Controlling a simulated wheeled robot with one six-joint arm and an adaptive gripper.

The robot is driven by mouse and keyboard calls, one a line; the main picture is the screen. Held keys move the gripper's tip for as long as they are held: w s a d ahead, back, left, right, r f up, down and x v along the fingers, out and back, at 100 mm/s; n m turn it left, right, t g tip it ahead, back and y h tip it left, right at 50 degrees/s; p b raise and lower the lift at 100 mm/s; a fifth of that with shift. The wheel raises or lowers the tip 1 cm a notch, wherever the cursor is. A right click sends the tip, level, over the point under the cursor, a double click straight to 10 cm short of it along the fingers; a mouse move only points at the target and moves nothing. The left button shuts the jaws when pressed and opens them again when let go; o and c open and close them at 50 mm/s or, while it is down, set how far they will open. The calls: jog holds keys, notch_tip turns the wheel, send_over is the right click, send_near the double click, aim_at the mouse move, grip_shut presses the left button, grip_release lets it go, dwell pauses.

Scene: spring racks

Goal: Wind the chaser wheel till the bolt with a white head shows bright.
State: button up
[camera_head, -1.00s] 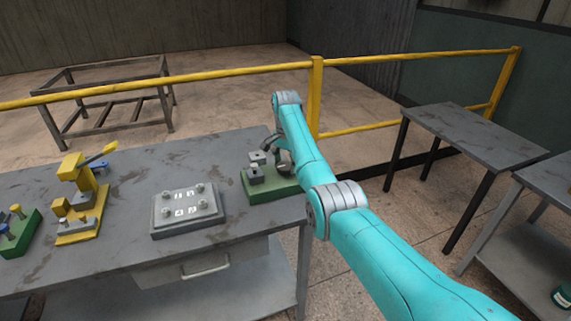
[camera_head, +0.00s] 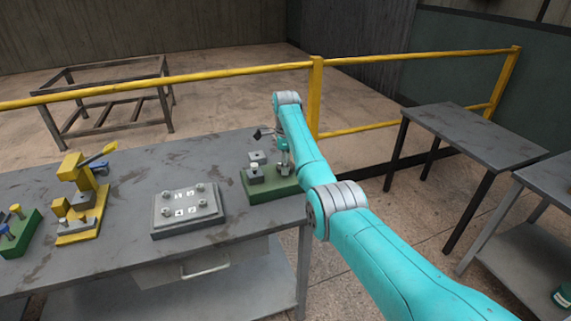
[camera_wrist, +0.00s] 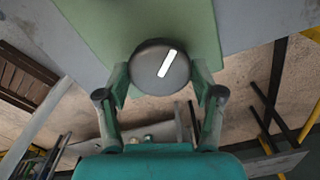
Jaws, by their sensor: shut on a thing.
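The chaser wheel, a dark round disc (camera_wrist: 148,60) with a white bar mark, sits over a pale green base in the wrist view. The white bar is tilted, its upper end to the right. My gripper (camera_wrist: 161,76) has one finger on each side of the wheel and is shut on it. In the head view my gripper (camera_head: 284,152) is at the green base (camera_head: 268,190) on the table's right end; my arm partly hides the wheel there. Two small grey blocks with light tops stand on this base. I cannot make out a white-headed bolt or whether it is bright.
On the grey table (camera_head: 130,180), a grey plate (camera_head: 188,212) with numbered marks and several bolts lies left of the green base. Further left are a yellow clamp fixture (camera_head: 80,200) and a green block (camera_head: 20,235) with knobs. A yellow rail (camera_head: 220,73) runs behind.

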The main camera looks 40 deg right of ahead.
jog(key=shift+f+m, duration=0.1)
jog(key=shift+m, duration=0.5)
jog(key=o, duration=1.1)
jog(key=shift+o, duration=0.2)
notch_tip(320, 180, up, 12)
jog(key=shift+s, duration=0.1)
dwell(0.3)
